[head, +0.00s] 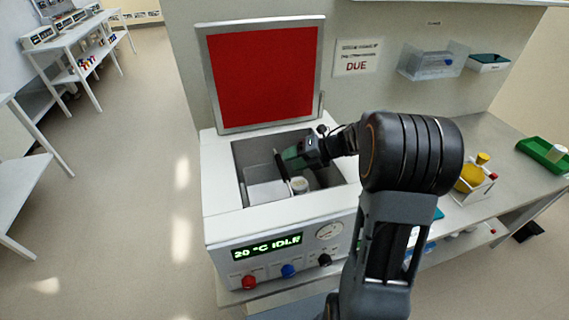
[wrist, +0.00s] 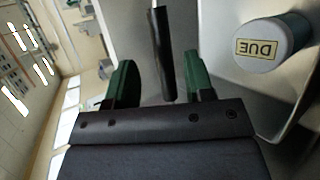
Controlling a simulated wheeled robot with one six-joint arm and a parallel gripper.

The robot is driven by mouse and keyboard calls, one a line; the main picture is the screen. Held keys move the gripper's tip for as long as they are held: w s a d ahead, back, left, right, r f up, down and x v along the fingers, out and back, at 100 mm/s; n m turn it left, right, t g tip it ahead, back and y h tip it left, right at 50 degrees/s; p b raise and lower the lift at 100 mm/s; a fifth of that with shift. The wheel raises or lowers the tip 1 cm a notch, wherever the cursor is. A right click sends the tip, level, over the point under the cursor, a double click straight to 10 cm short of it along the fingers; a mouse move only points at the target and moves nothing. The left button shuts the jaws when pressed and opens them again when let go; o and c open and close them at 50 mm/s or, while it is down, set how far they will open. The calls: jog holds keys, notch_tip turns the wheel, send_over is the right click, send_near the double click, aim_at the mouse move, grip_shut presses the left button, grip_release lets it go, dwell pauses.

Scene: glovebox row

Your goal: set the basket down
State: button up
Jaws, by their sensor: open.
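The basket (head: 266,191) shows as a pale grey box inside the open well of the white bath unit (head: 222,222). In the wrist view, a dark upright bar (wrist: 163,55), which looks like its handle, stands between the green fingers of my gripper (wrist: 158,82), with gaps on both sides. My gripper (head: 288,160) is open, low in the well. A white-capped jar (head: 299,185) is at the basket's right; in the wrist view the jar (wrist: 264,46) has a label reading "DUE". My gripper and arm hide part of the basket, and its underside is not visible.
The unit's red lid panel (head: 264,73) stands raised behind the well. The display (head: 267,247) reads "20 °C IDLE" above red, blue and black knobs. On the right bench are a rack with yellow items (head: 474,180) and a green tray (head: 543,153).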

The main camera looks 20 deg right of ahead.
jog(key=v, duration=0.7)
jog(key=shift+d, duration=0.15)
jog(key=shift+r, duration=0.1)
